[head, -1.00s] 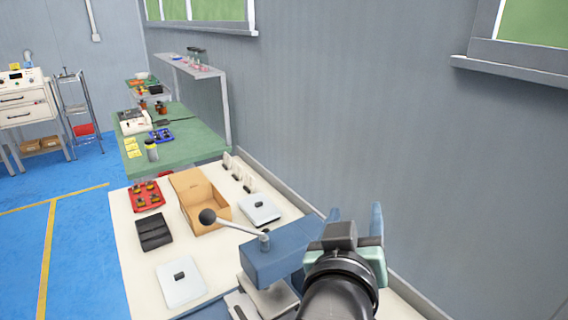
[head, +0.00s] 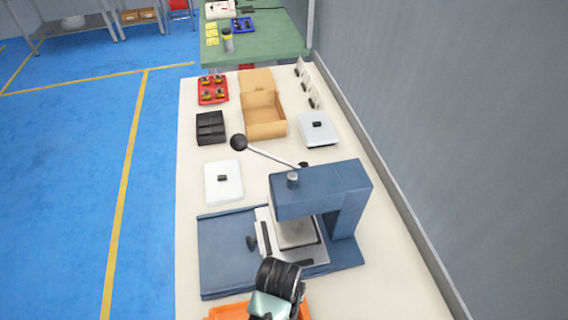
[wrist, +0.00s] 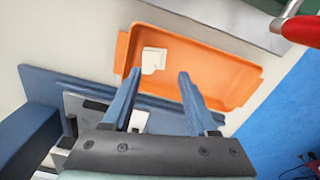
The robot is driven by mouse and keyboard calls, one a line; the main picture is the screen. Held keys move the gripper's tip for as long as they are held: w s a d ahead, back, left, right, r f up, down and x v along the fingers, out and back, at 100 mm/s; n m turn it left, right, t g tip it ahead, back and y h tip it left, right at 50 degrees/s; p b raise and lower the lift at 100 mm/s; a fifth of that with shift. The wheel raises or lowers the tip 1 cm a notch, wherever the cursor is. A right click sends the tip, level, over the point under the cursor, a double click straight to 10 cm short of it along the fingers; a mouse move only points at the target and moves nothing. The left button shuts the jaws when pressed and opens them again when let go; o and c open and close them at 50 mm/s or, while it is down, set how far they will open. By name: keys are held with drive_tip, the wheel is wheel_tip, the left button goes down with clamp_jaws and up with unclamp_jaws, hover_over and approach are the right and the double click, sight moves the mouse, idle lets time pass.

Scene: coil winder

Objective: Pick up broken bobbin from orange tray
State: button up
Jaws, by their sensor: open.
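In the wrist view, the orange tray (wrist: 197,46) lies past my fingertips. A small white piece, apparently the broken bobbin (wrist: 154,59), lies in it near its left end. My gripper (wrist: 159,75) is open, with two blue fingers apart and nothing between their tips. The tips overlap the tray's near edge in the picture, and the white piece shows just beyond the left tip. I cannot tell the height of the tips above the tray. In the head view, the orange tray (head: 228,312) shows only partly at the bottom edge, with my wrist in front; the bobbin is hidden there.
A blue lever press (head: 318,185) stands beside the tray on the white bench. Beyond it are a white pad (head: 223,190), black tray (head: 210,130), open cardboard box (head: 264,125) and red tray (head: 213,99). A red-handled tool (wrist: 300,30) shows in the wrist view's upper right.

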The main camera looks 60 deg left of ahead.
drive_tip(key=shift+w+f, duration=0.2)
drive_tip(key=shift+f, duration=1.25)
drive_tip(key=shift+w+f, duration=0.2)
drive_tip(key=shift+f, duration=1.2)
clamp_jaws()
